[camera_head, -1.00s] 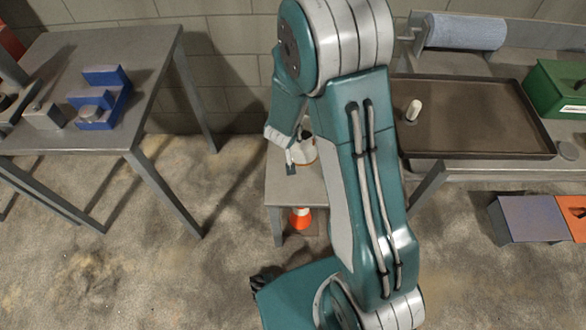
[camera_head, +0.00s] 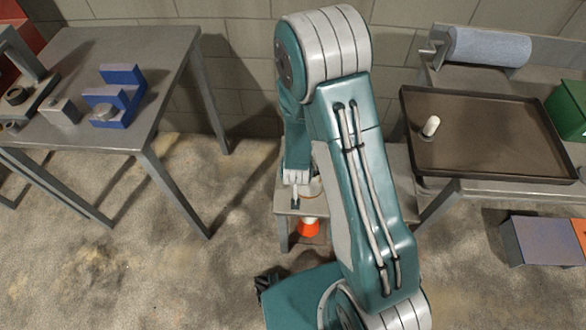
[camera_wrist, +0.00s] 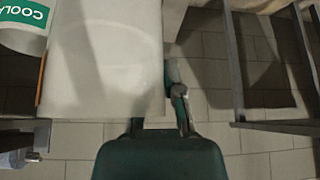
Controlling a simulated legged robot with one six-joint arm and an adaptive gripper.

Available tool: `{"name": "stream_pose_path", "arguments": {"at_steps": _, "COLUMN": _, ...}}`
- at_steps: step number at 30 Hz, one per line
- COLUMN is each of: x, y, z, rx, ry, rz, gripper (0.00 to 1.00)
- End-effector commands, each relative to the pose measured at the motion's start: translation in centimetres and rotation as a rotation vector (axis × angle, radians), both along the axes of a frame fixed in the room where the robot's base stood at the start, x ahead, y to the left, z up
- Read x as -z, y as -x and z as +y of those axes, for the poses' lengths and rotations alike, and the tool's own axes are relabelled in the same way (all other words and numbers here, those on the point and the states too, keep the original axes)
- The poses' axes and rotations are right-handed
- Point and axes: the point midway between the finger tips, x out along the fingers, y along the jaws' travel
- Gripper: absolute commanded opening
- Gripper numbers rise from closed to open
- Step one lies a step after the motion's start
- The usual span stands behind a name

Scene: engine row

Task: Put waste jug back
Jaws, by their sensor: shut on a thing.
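The waste jug (camera_wrist: 105,60) shows large and close in the wrist view as a pale, off-white body. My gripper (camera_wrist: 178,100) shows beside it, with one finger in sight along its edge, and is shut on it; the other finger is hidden. In the head view my gripper (camera_head: 295,192) hangs down over a low grey side table (camera_head: 285,210). A pale container with an orange-brown band (camera_head: 315,185) shows just right of it, mostly hidden by my arm. I cannot tell from the head view whether the jug touches the table.
A white container with a green label (camera_wrist: 25,18) is at the wrist view's upper left. An orange cone (camera_head: 308,228) stands under the side table. The left bench holds a blue fixture (camera_head: 125,90). A dark tray (camera_head: 490,130) lies on the right bench.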

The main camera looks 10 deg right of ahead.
Motion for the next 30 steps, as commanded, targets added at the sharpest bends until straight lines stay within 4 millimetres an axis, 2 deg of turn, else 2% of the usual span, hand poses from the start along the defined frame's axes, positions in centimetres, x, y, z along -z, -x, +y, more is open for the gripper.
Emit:
{"name": "stream_pose_path", "arguments": {"at_steps": 4, "x": 1.4, "y": -3.1, "z": -0.3, "rx": 0.001, "ry": 0.000, "rz": -0.002, "gripper": 0.00}}
{"name": "stream_pose_path", "arguments": {"at_steps": 13, "x": 5.7, "y": -6.4, "z": -0.6, "rx": 0.001, "ry": 0.000, "rz": -0.001, "gripper": 0.00}}
{"name": "stream_pose_path", "arguments": {"at_steps": 20, "x": 7.3, "y": -7.8, "z": -0.7, "rx": 0.001, "ry": 0.000, "rz": -0.002, "gripper": 0.00}}
{"name": "stream_pose_path", "arguments": {"at_steps": 24, "x": 9.3, "y": -7.6, "z": -0.6, "rx": 0.000, "ry": 0.001, "rz": 0.001, "gripper": 0.00}}
{"name": "stream_pose_path", "arguments": {"at_steps": 30, "x": 10.1, "y": -7.6, "z": -0.6, "rx": 0.000, "ry": 0.000, "rz": -0.002, "gripper": 0.00}}
